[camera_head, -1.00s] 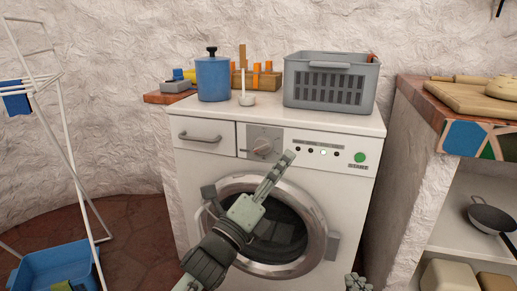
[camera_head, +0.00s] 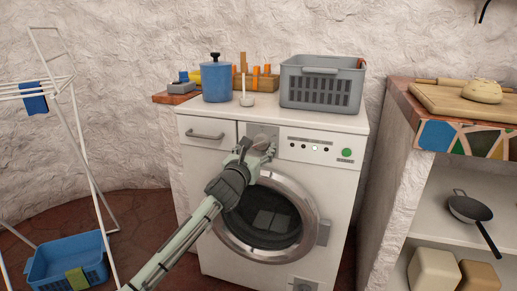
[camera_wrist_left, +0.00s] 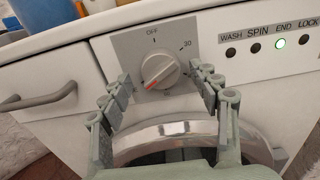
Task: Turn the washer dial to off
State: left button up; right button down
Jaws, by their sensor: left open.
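The washer (camera_head: 332,172) stands against the wall. Its round grey dial (camera_wrist_left: 160,70) sits on a grey panel, with OFF marked at the top and 30 at upper right. The dial's red mark points to the lower left, away from OFF. My left gripper (camera_head: 259,147) is at the front of the dial panel and hides most of the dial in the head view. In the wrist view its two open fingers are left and right of the dial, with nothing held. Whether they touch it I cannot tell. My right gripper is not in view.
The drawer handle (camera_wrist_left: 38,97) is left of the dial, and the round door (camera_head: 266,215) is below. A grey basket (camera_head: 322,84) and blue pot (camera_head: 215,80) stand on top. A drying rack (camera_head: 75,130) is at left.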

pick_arm(q)
jog(key=shift+w+d, duration=0.15)
jog(key=shift+w, duration=0.15)
